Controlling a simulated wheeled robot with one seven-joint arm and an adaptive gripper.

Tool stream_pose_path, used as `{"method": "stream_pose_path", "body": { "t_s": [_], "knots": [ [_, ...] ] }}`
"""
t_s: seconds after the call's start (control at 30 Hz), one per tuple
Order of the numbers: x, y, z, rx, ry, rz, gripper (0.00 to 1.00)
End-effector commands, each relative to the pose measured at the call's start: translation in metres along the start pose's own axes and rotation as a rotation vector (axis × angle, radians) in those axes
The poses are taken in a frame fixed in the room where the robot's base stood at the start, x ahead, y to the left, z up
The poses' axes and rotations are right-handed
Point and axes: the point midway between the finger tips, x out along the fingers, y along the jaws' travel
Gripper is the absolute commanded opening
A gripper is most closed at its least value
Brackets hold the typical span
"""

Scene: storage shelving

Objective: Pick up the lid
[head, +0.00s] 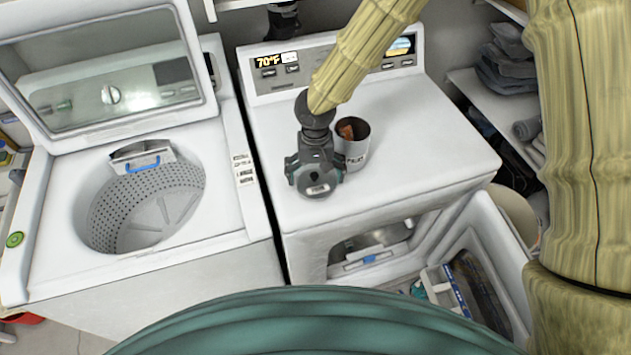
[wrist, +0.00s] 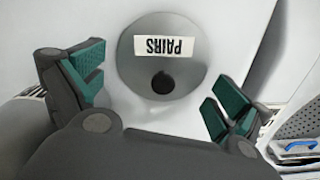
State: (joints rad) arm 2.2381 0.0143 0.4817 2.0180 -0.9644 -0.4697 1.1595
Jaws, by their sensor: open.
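The lid (wrist: 190,78) is a grey disc with a white "PAIRS" label and a black knob. It lies flat on the white dryer top, and in the head view it (head: 318,190) shows partly below my gripper (head: 314,168). In the wrist view my gripper (wrist: 157,88) is open, with one green-padded finger on each side of the lid. Nothing is held between the fingers. From these views I cannot tell whether the fingers touch the lid's edge or how high they are above the surface.
A grey open canister (head: 354,152) with something brown inside stands just right of my gripper. An open top-loading washer (head: 250,225) is at the left. The dryer top (head: 430,150) is clear to the right. The dryer's front door (head: 490,225) hangs open below.

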Motion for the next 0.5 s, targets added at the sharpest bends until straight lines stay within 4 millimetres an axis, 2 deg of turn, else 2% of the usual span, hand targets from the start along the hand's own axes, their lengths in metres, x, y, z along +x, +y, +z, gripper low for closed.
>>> {"method": "stream_pose_path", "body": {
  "t_s": [0.13, 0.4, 0.5],
  "knots": [
    [0.0001, 0.0, 0.0001, 0.0, 0.0, 0.0, 0.98],
    [0.0, 0.0, 0.0002, 0.0, 0.0, 0.0, 0.5],
    [0.0004, 0.0, 0.0005, 0.0, -0.001, 0.0, 0.41]
  ]
}}
